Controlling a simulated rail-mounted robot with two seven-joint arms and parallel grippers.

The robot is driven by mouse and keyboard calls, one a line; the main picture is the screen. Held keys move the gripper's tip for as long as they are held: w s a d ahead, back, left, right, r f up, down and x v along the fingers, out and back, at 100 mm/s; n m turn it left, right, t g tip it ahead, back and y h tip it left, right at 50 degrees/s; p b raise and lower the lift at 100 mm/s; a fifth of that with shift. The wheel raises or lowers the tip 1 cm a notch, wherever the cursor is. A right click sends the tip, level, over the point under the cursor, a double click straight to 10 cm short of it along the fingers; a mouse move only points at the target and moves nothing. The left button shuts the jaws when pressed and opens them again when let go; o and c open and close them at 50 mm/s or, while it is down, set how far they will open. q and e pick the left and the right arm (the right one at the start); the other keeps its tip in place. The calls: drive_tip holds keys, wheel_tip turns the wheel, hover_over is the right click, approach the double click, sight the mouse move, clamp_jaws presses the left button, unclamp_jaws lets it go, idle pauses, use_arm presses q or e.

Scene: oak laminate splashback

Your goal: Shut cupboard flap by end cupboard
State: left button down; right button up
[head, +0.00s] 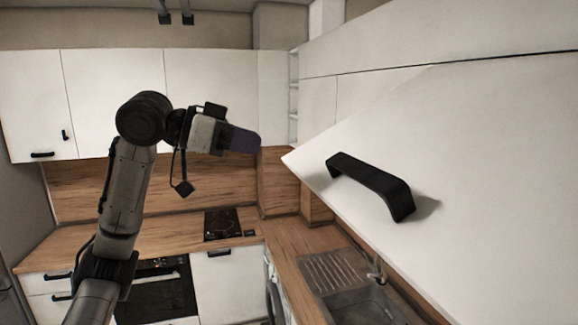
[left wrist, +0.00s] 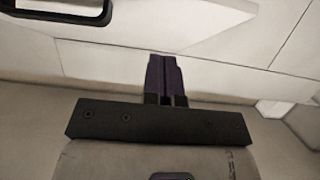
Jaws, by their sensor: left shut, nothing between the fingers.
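The white cupboard flap (head: 400,130) fills the right side of the head view. It is hinged along its upper edge and stands open, tilted outward, with its lower left corner jutting toward the middle. A black bar handle (head: 370,186) is fixed to its face. My left gripper (head: 247,141) points right, level with that corner and apart from it in the picture. Its dark purple fingers are shut and empty. In the left wrist view the shut fingers (left wrist: 165,78) show before white panels, with a black handle (left wrist: 75,8) at the top left. My right gripper is not in view.
Shut white wall cupboards (head: 110,100) line the back. An open narrow shelf (head: 293,98) stands in the corner. Below are a wooden worktop (head: 150,240), a black hob (head: 222,224) and a sink (head: 365,305). Open air lies between my left arm and the flap.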

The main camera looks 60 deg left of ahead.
sight(305, 171)
use_arm(q)
drive_tip(key=shift+w+d+f+p, duration=0.2)
drive_tip(key=shift+w+d+f, duration=0.15)
drive_tip(key=shift+w+f, duration=0.65)
drive_tip(key=shift+w+d+f+p, duration=0.3)
drive_tip(key=shift+w+f, duration=0.4)
drive_tip(key=shift+w, duration=0.65)
drive_tip(key=shift+w+d+f+p, duration=0.15)
drive_tip(key=shift+w+d+f, duration=0.2)
drive_tip(key=shift+w+f, duration=0.65)
drive_tip(key=shift+w+r, duration=0.1)
drive_tip(key=shift+w, duration=0.1)
